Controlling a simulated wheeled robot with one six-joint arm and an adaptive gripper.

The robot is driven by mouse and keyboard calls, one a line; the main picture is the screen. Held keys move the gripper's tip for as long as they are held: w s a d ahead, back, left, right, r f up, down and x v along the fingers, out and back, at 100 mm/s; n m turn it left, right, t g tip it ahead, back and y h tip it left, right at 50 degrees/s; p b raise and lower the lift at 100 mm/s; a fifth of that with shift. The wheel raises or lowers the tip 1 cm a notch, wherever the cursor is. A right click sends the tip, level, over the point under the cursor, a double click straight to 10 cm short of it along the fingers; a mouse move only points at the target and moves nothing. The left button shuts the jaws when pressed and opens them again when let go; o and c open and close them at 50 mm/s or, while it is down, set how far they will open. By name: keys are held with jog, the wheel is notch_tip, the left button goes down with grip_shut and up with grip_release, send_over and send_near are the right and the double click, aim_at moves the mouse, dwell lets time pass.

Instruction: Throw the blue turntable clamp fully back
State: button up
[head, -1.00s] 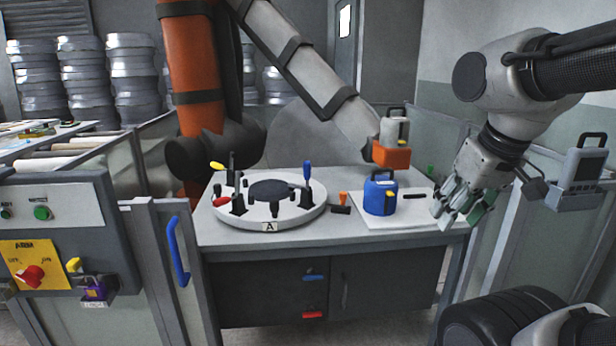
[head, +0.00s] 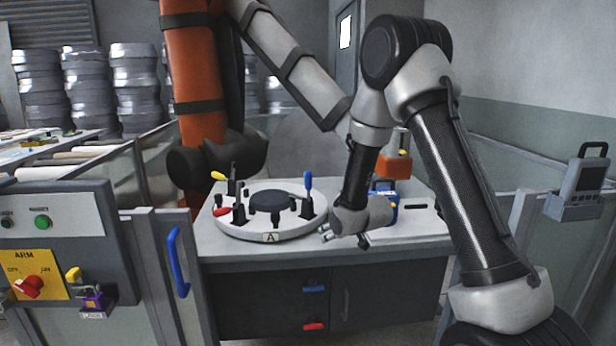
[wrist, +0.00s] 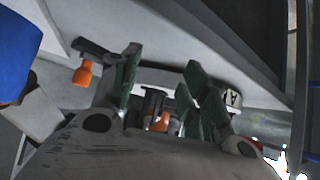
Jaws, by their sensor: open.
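The blue turntable clamp (head: 307,181) stands with its blue handle upright on the right side of the round white turntable (head: 238,228). My gripper (head: 325,235) is open and empty in the head view, low beside the turntable's front right edge and apart from the blue handle. In the wrist view my gripper's two dark green fingers (wrist: 160,70) are spread. The blue handle cannot be made out in the wrist view.
A yellow-handled clamp (head: 218,175) and a red-handled clamp (head: 222,211) stand on the turntable's left side. A blue case (head: 392,212) is partly hidden behind my arm. An orange-handled tool (wrist: 83,74) shows in the wrist view. Open floor gate (head: 178,260) stands at left.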

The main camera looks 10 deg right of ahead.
aim_at(310, 176)
jog(key=w+r+t, duration=0.1)
jog(key=w+r, duration=0.1)
jog(key=w+a+r+t+y, duration=0.1)
jog(key=w, duration=0.1)
jog(key=shift+a+r+t, duration=0.2)
jog(key=shift+r+t, duration=0.1)
jog(key=shift+r, duration=0.05)
notch_tip(310, 176, up, 11)
jog(key=w+a+t+y, duration=0.2)
jog(key=w+t, duration=0.1)
jog(key=t, duration=0.2)
jog(key=x, duration=0.6)
jog(key=shift+d, duration=0.2)
jog(key=shift+w+a, duration=0.2)
jog(key=shift+w, duration=0.5)
grip_shut()
